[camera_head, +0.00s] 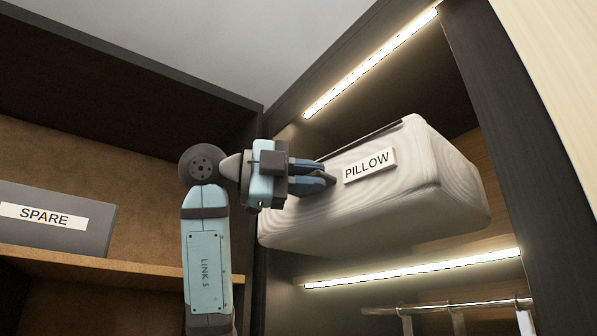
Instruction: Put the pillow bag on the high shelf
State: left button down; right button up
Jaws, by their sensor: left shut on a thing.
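The pillow bag (400,206) is a pale, whitish, soft block with a white label reading PILLOW. It is in front of the upper compartment of the wardrobe, tilted in the picture. My left gripper (318,178) is at the bag's left side and shut on it. The high shelf (440,249) shows below and behind the bag, with a lit strip along its front edge. The bag hides much of the shelf, so I cannot tell whether the bag touches it. My right gripper is not in view.
A grey box (52,228) labelled SPARE stands on a wooden shelf (110,264) at the left. A light strip (372,62) runs along the top of the compartment. Dark upright panels border the opening. A clothes rail (450,306) with hangers is below.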

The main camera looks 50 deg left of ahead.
pick_arm(q)
jog(key=shift+w+d+f+p, duration=0.1)
jog(key=shift+w+p, duration=0.1)
jog(key=shift+w, duration=1.3)
jog(key=shift+w+d+p, duration=0.15)
jog(key=shift+w, duration=1.4)
jog(key=shift+w+d+f+p, duration=0.1)
jog(key=shift+w+p, duration=0.1)
jog(key=shift+w, duration=1.3)
jog(key=p, duration=0.2)
send_over(399, 239)
jog(key=s, duration=0.3)
jog(key=shift+w+f, duration=0.15)
jog(key=shift+w+p, duration=0.5)
jog(key=shift+w, duration=0.75)
jog(key=shift+f+b, duration=0.65)
jog(key=shift+f, duration=0.6)
jog(key=c, duration=1.1)
grip_release()
jog(key=shift+s, duration=0.1)
jog(key=shift+o, duration=0.2)
jog(key=shift+b, duration=0.3)
